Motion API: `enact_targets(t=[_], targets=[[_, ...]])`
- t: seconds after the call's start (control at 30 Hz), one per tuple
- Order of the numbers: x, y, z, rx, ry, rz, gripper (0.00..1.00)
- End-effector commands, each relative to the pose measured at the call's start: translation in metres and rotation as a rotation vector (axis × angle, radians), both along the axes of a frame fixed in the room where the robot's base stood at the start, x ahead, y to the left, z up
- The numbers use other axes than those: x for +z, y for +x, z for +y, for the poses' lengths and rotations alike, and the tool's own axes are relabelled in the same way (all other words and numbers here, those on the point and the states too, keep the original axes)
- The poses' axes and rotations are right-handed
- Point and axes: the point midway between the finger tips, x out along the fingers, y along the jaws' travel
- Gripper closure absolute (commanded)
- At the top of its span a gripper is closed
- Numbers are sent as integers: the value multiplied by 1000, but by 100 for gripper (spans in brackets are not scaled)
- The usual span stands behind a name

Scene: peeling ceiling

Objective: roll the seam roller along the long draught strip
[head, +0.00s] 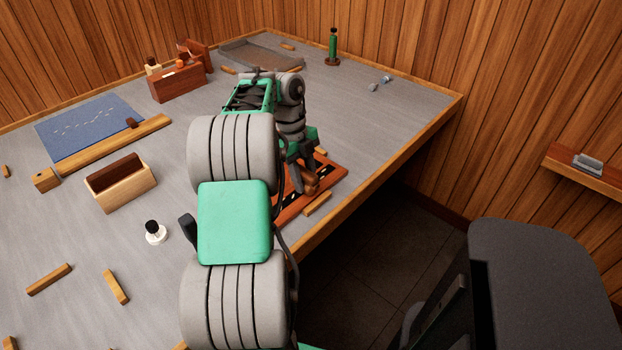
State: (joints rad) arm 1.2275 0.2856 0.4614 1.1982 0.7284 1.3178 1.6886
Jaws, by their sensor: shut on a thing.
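My gripper (304,184) is low over the right side of the table. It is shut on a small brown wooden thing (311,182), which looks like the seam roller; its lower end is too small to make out. Under it lies a reddish-brown board (330,176) with a dark strip along it, seemingly the long draught strip (288,208). My arm hides much of the board and strip. I cannot tell whether the roller touches the strip.
Wooden blocks lie beside the board (318,204) and at the front left (49,279). An open wooden box (120,183), a white-based black-knobbed item (155,232), a blue mat (90,128) and a toolbox (180,82) stand left. The table's right edge (375,183) is close to the board.

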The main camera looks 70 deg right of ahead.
Motion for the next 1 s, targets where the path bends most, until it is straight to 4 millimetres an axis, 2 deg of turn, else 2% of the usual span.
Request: enact_targets(t=[0.1,0.43,0.73,1.0], targets=[[-1,3,7,0,0,0,100],[-2,5,10,1,1,-1,100],[-2,20,38,0,-1,0,100],[1,20,39,0,1,0,100]])
